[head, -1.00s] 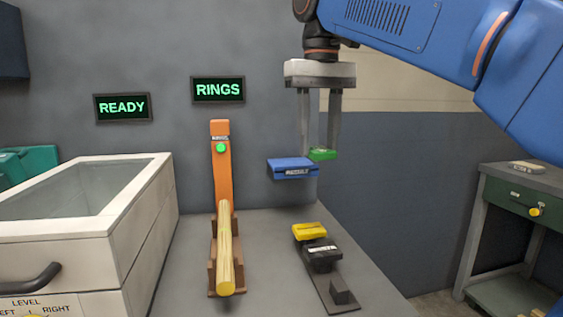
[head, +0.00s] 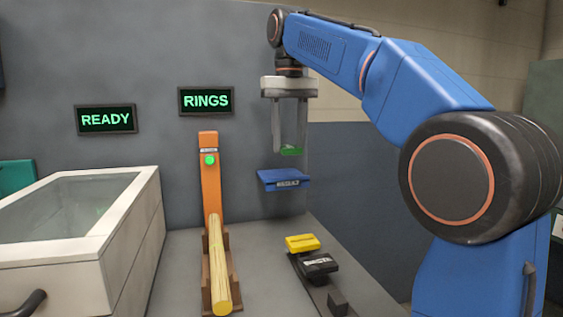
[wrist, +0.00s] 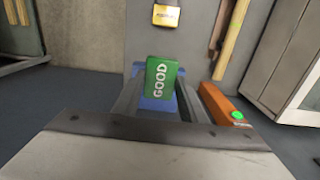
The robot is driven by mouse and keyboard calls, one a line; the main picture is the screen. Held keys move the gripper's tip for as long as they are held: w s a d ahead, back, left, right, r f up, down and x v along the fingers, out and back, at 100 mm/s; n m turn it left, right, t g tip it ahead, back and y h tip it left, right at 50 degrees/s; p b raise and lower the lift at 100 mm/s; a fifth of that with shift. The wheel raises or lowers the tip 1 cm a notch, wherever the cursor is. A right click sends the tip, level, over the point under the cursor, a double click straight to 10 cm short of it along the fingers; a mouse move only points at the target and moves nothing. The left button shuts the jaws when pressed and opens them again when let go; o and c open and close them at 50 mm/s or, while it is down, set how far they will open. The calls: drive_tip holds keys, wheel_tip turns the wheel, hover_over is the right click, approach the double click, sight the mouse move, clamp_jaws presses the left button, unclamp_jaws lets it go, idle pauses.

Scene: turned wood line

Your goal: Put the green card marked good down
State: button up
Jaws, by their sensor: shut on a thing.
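My gripper (head: 290,148) is shut on the green card (head: 291,151). The card shows in the wrist view with white lettering GOOD (wrist: 161,82), held between the fingers. In the head view the card is above a blue tray (head: 270,178) with a small label on its front edge, with a visible gap between them. In the wrist view part of the blue tray (wrist: 156,103) shows behind the card.
An orange post (head: 210,180) with a green light stands left, behind a wooden rod (head: 217,265) in a cradle. A glass-topped white box (head: 125,240) stands at far left.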

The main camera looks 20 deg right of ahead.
hover_over(282, 174)
drive_tip(key=shift+s+f, duration=0.15)
drive_tip(key=shift+f, duration=1.45)
drive_tip(key=shift+s+f, duration=0.1)
drive_tip(key=shift+f, duration=1.5)
drive_tip(key=shift+w+f, duration=0.25)
drive_tip(key=shift+f, duration=0.05)
drive_tip(key=shift+f, duration=0.15)
drive_tip(key=o, duration=1)
wheel_tip(282, 174, up, 8)
drive_tip(key=shift+f, duration=0.1)
